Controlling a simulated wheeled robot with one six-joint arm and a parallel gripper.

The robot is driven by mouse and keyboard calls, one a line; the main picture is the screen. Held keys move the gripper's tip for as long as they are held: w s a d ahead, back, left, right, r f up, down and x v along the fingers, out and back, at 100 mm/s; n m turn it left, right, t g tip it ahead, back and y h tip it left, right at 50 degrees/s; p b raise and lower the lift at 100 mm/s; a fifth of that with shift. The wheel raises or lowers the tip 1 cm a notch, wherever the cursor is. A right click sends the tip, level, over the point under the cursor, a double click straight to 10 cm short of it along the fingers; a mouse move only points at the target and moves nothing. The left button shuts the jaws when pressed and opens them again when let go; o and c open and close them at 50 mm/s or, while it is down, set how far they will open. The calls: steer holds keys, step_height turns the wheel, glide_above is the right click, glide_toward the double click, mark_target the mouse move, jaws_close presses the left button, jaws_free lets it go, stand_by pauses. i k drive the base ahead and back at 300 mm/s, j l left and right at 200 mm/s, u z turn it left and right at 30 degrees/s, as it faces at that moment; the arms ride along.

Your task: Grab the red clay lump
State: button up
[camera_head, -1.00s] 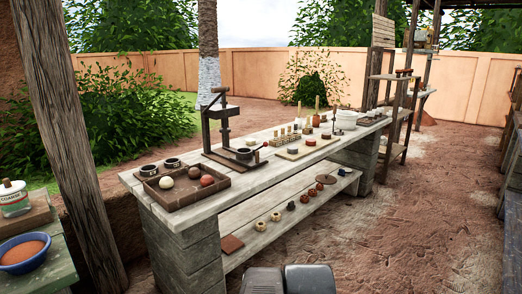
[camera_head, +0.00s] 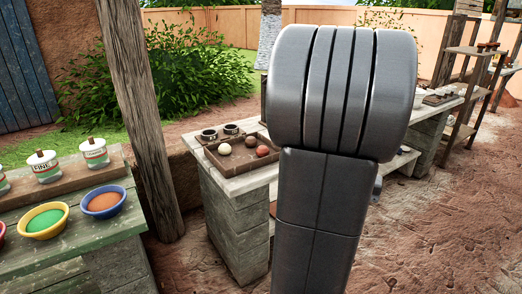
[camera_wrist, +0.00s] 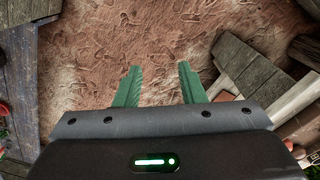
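The red clay lump (camera_head: 262,151) sits in a brown wooden tray (camera_head: 213,157) on the near end of the long workbench. A white lump (camera_head: 225,149) and a tan lump (camera_head: 251,141) lie in the same tray. In the wrist view my gripper (camera_wrist: 158,88) has its two green fingers apart with nothing between them. It points down over bare reddish ground, away from the tray. My arm stands large in the head view and hides much of the workbench.
Two small dark pots (camera_head: 209,134) stand behind the tray. A wooden post (camera_head: 142,120) rises left of the workbench. A green table (camera_head: 75,235) at left holds a yellow bowl (camera_head: 44,221) and a blue bowl (camera_head: 103,202). Open dirt ground lies at right.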

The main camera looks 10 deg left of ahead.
mark_target(262, 151)
steer(key=i+u, duration=0.25)
steer(key=u, duration=0.15)
steer(key=i+l+u, duration=0.1)
steer(key=i+u, duration=0.15)
steer(key=u, duration=0.15)
steer(key=i+l+u, duration=0.2)
steer(key=u, duration=0.2)
steer(key=i+l+u, duration=0.1)
steer(key=i+l, duration=0.75)
steer(key=l, duration=0.15)
steer(key=u, duration=0.05)
